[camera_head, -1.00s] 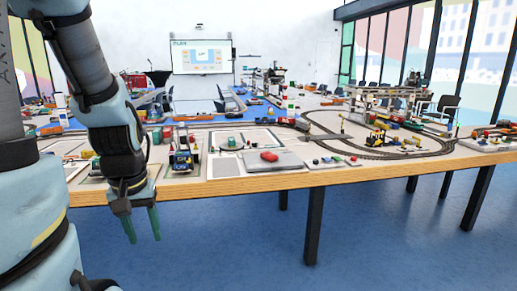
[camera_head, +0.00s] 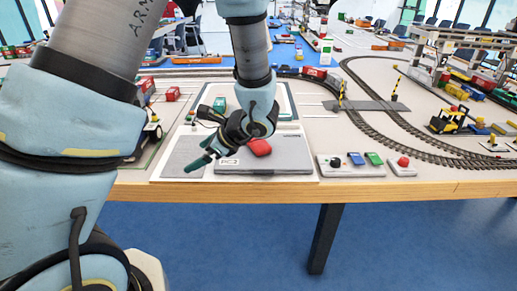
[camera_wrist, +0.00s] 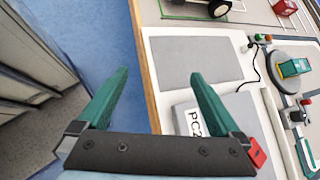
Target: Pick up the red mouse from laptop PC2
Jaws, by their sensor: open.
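In the wrist view my gripper (camera_wrist: 159,73) spreads over the table edge, with the laptop corner (camera_wrist: 184,114) marked PC2 by the right finger. The red mouse (camera_wrist: 257,154) shows only partly at the lower right, behind the finger base.
A board with coloured buttons (camera_head: 350,163) stands right of the laptop. A grey pad (camera_head: 181,158) lies to its left. A green block (camera_head: 219,104) stands behind. Train tracks (camera_head: 400,135) run at the right. The table's front edge (camera_head: 400,191) is close.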

